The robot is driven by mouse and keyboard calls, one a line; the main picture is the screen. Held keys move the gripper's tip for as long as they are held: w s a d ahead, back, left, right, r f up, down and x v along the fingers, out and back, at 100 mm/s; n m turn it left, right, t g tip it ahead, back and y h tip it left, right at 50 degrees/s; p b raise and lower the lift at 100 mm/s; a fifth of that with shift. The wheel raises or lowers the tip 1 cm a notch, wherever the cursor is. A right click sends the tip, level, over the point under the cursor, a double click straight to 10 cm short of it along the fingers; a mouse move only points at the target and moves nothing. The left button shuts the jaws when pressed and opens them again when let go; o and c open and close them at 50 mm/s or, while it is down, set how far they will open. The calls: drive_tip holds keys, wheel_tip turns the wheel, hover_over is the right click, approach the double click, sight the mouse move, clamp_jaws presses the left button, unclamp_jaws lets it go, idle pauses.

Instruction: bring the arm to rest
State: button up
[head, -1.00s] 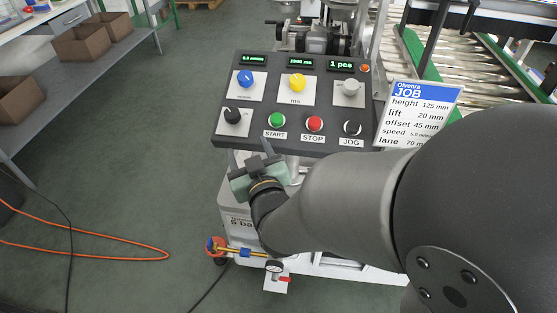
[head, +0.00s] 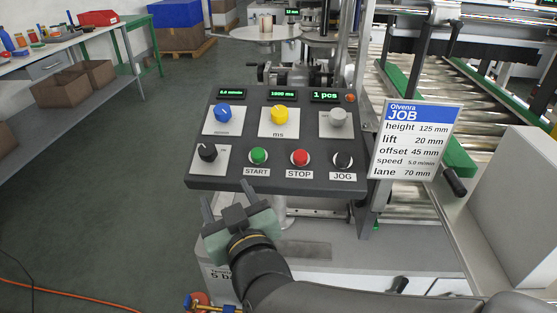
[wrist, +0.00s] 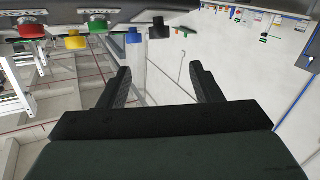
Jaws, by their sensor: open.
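My gripper (head: 232,203) is in the lower middle of the head view, just below and in front of the control panel's lower left edge. Its two fingers are apart with nothing between them. In the wrist view my gripper (wrist: 161,85) also shows spread, empty fingers. The fingers appear apart from the panel.
A job card (head: 416,140) stands right of the panel, beside a roller conveyor (head: 402,190). A pale box-shaped part (head: 520,200) is at the right. A workbench (head: 75,50) with brown bins (head: 58,90) stands at the left. The floor (head: 130,190) between is largely clear.

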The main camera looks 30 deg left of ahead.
drive_tip(key=shift+w, duration=0.1)
drive_tip(key=w+d+m+g+h+p, duration=0.25)
drive_tip(key=w+d+h+p, duration=0.2)
drive_tip(key=d, duration=0.45)
drive_tip(key=w+d+m+g+h+p, duration=0.1)
drive_tip(key=w+d+m+h+p, duration=0.35)
drive_tip(key=d, duration=0.55)
drive_tip(key=s+d+r+m+g+h+p, duration=0.1)
drive_tip(key=s+d+m+g+h+p, duration=0.1)
drive_tip(key=d, duration=0.9)
drive_tip(key=s+d+r+m+g+h+p, duration=0.2)
drive_tip(key=s+d+g+p, duration=0.3)
drive_tip(key=s+d, duration=0.3)
drive_tip(key=d+m+p, duration=0.1)
drive_tip(key=d, duration=0.2)
drive_tip(key=shift+p, duration=0.35)
